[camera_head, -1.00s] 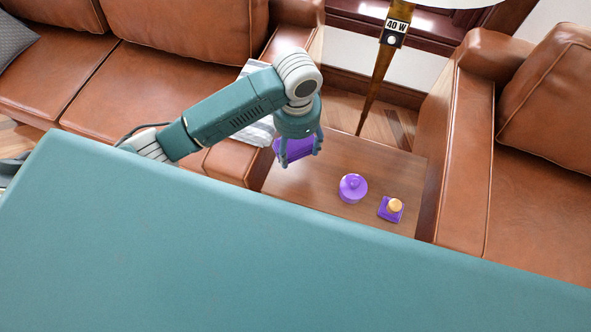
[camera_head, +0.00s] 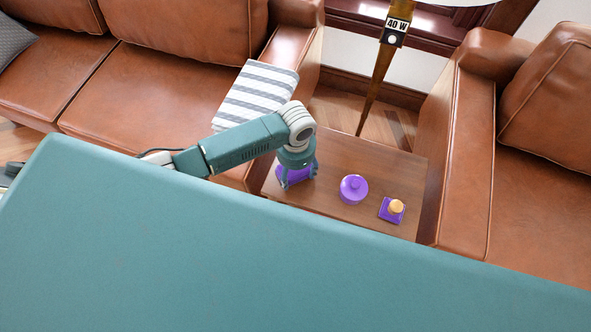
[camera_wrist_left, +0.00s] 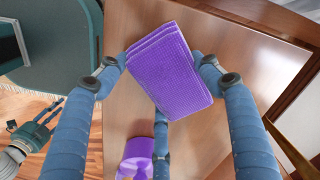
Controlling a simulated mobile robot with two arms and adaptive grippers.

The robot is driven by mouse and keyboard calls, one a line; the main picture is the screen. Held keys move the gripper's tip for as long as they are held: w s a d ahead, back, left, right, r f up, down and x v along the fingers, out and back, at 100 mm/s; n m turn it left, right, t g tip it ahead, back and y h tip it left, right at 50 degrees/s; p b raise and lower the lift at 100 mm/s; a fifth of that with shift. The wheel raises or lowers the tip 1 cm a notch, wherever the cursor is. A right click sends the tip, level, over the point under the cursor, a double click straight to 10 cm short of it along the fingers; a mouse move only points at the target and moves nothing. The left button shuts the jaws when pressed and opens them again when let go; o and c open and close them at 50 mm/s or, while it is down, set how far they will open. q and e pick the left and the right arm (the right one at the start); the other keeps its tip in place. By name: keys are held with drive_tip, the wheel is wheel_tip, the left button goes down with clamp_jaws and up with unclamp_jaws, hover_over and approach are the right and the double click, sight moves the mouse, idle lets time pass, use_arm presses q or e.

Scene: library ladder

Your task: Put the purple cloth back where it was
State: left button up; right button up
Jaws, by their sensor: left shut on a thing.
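The folded purple cloth (camera_head: 296,178) is at the left part of the wooden side table (camera_head: 330,155). My left gripper (camera_head: 296,172) is shut on it from above, and the fingers hide part of it in the head view. In the left wrist view the cloth (camera_wrist_left: 170,70) sits between the fingers, a neat waffle-textured stack. I cannot tell whether its underside touches the table. My right gripper (camera_wrist_left: 35,130) shows small at the lower left of the left wrist view, away from the cloth. Its jaws are too small to judge.
A round purple lidded container (camera_head: 353,189) and a purple square piece with an orange knob (camera_head: 392,209) stand to the cloth's right. A striped grey-and-white cloth (camera_head: 256,95) lies on the left sofa's armrest. Leather sofas flank the table; a lamp pole (camera_head: 377,85) stands behind.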

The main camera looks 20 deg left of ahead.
sight(296, 172)
use_arm(q)
drive_tip(key=shift+f, duration=0.25)
drive_tip(key=o, duration=1)
drive_tip(key=shift+o, duration=0.2)
drive_tip(key=shift+r, duration=0.1)
wheel_tip(296, 172, up, 12)
drive_tip(key=shift+r+p, duration=0.2)
drive_tip(key=shift+p, duration=0.25)
drive_tip(key=shift+d, duration=0.1)
